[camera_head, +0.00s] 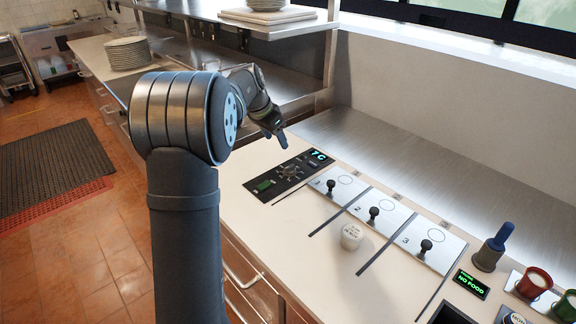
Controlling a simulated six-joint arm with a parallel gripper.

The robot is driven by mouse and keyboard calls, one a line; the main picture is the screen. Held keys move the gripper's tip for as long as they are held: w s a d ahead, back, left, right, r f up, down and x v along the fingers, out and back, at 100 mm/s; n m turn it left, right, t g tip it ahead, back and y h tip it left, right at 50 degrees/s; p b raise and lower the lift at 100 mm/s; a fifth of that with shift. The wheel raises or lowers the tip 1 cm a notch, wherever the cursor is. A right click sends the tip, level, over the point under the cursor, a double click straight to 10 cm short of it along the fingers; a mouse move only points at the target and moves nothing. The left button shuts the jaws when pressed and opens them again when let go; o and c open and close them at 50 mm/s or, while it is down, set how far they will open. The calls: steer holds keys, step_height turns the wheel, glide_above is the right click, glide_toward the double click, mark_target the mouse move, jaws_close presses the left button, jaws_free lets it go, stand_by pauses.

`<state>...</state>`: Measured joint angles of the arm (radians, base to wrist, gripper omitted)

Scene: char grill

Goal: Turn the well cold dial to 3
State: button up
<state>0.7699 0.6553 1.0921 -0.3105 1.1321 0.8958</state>
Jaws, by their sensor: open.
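A black control panel (268,186) is set in the pale counter, right of my arm. It carries a round dark dial (291,171) with marks around it, too small to read. A lit display (319,155) at the panel's far end reads about "7C", and a green-lit switch sits at its near end. I cannot tell which number the dial points to. My gripper (275,134) is above and behind the panel, pointing down, open and empty. It is apart from the dial.
Metal plates numbered 1, 2 and 3 with black knobs (373,214) lie to the right. A white cup (351,237) stands in front of them. A blue-handled tool (490,248) and red and green cups (534,283) are at far right. A metal shelf (285,22) overhangs behind.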

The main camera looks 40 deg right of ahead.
mark_target(289, 166)
steer(key=x, duration=1.4)
steer(key=shift+f, duration=0.15)
steer(key=c, duration=1)
